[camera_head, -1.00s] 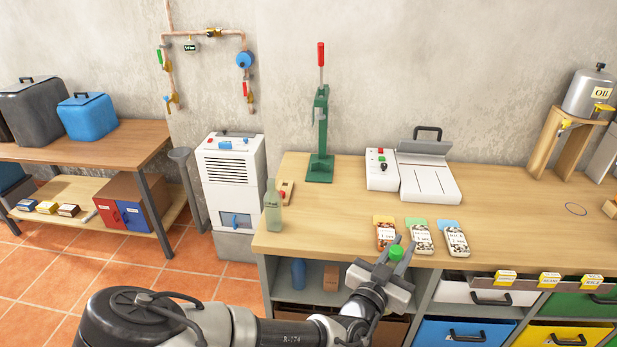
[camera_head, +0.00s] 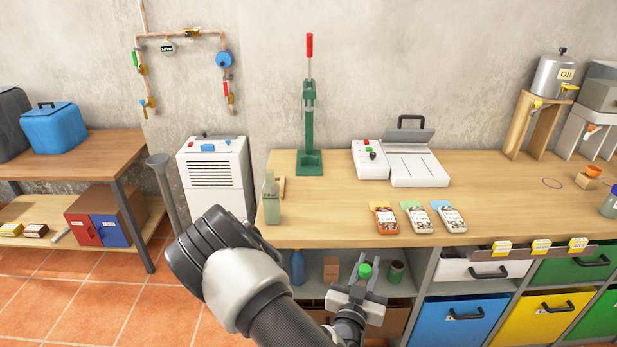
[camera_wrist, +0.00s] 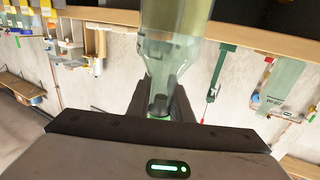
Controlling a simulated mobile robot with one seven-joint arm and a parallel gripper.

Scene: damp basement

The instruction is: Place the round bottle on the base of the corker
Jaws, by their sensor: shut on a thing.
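My gripper (camera_head: 362,280) is shut on the neck of a round green glass bottle (camera_wrist: 178,25), in front of the bench edge. In the head view only its bright green top (camera_head: 365,270) shows between the fingers; my gripper hides the rest. The wrist view is upside down, and the bottle's body extends from the fingers to the top edge. The green corker (camera_head: 309,125) with a red-tipped lever stands upright at the back of the bench, left of centre. Its flat green base (camera_head: 308,164) is bare. The corker also shows in the wrist view (camera_wrist: 223,65).
Another pale green bottle (camera_head: 271,203) stands on the bench's front left corner. Three seed packets (camera_head: 419,218) lie near the front edge. A white sealing machine (camera_head: 420,170) stands right of the corker. Bench top (camera_head: 335,205) between corker and front edge is clear.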

